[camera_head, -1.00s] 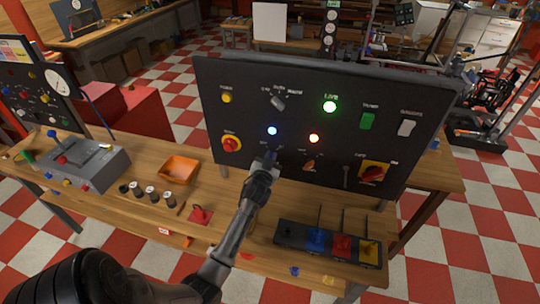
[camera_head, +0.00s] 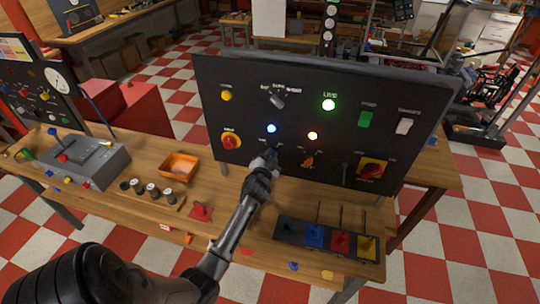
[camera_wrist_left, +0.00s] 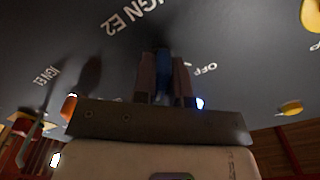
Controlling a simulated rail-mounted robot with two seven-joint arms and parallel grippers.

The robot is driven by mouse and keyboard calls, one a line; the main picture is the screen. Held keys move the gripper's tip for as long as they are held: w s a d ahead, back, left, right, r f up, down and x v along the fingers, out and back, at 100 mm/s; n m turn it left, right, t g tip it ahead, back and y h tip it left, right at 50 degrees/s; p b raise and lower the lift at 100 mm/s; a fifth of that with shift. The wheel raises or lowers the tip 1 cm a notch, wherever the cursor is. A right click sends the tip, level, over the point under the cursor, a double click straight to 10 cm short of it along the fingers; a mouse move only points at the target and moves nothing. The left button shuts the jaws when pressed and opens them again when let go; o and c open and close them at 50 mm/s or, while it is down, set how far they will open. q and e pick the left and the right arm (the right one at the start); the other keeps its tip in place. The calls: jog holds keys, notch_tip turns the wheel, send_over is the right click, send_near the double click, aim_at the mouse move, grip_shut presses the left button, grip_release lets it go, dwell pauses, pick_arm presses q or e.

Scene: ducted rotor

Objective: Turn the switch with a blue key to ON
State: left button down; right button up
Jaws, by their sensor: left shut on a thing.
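The dark switch panel (camera_head: 330,85) stands upright at the back of the wooden workbench. My left gripper (camera_head: 271,153) reaches up to the panel's lower middle, below a lit blue lamp (camera_head: 271,128). In the left wrist view my left gripper (camera_wrist_left: 165,80) is shut on the blue key (camera_wrist_left: 163,72), with a finger on either side. The key points at the panel face. The labels IGN E2 and OFF show near it, upside down. The key's exact angle is hard to tell, as the fingers cover much of it. My right gripper is not in view.
Red knobs on yellow plates sit at the panel's left (camera_head: 231,142) and right (camera_head: 372,169).

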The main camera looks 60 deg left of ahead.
pick_arm(q)
jog(key=c, duration=1.2)
grip_release()
jog(key=shift+o, duration=0.2)
jog(key=v, duration=1.4)
jog(key=shift+w, duration=0.1)
